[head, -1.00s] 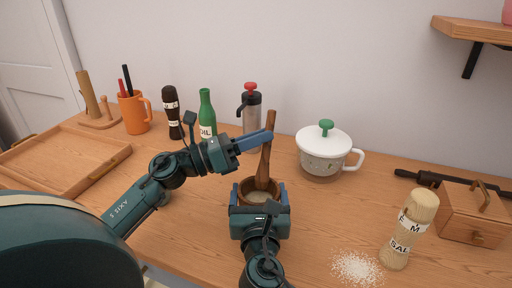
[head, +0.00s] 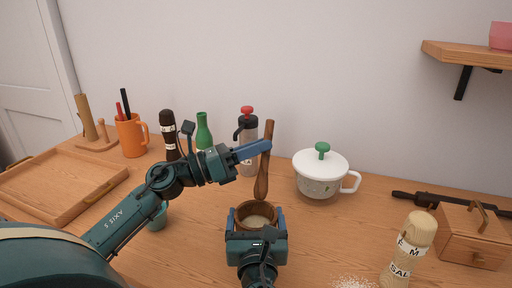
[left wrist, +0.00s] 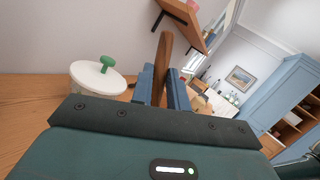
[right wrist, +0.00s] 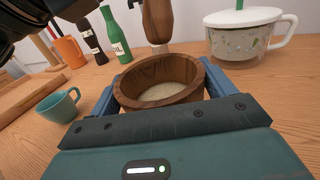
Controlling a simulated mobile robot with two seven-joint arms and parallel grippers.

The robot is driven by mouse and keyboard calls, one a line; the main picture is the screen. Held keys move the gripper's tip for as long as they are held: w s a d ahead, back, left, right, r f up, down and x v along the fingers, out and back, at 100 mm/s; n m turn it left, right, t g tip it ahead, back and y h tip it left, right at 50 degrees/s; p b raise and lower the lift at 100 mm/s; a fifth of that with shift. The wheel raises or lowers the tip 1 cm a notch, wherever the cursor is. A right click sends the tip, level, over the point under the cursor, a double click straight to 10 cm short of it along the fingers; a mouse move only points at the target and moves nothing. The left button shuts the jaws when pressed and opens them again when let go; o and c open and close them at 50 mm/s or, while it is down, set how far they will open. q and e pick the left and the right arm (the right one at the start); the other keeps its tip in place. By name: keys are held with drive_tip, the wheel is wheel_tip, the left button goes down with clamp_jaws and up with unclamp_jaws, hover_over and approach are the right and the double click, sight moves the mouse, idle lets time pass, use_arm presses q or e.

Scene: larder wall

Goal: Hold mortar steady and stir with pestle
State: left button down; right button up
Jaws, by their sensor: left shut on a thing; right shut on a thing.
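The brown wooden pestle (head: 264,175) stands nearly upright in my left gripper (head: 266,147), which is shut on its upper part. It also shows between the fingers in the left wrist view (left wrist: 164,55). Its thick lower end appears just above the far rim of the mortar, clear of the contents, also in the right wrist view (right wrist: 158,22). The round wooden mortar (right wrist: 190,90) stands on the counter with pale contents inside. My right gripper (head: 256,220) is shut on the mortar, one finger on each side.
A white lidded pot (head: 320,180) stands right of the pestle. A teal cup (right wrist: 57,107) is left of the mortar. A salt shaker (head: 409,250) stands at right beside spilled grains.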

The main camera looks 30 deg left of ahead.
use_arm(q)
drive_tip(key=shift+r, duration=2.55)
hover_over(258, 178)
drive_tip(key=w+a, duration=0.2)
drive_tip(key=shift+f, duration=2.45)
drive_tip(key=shift+s+d+f, duration=0.15)
drive_tip(key=shift+s+f, duration=0.35)
drive_tip(key=shift+f, duration=0.6)
drive_tip(key=shift+s+d+f, duration=0.2)
drive_tip(key=shift+s+f, duration=0.25)
drive_tip(key=shift+f, duration=0.6)
drive_tip(key=shift+s+d+f, duration=0.15)
drive_tip(key=shift+s+f, duration=0.35)
drive_tip(key=shift+f, duration=0.6)
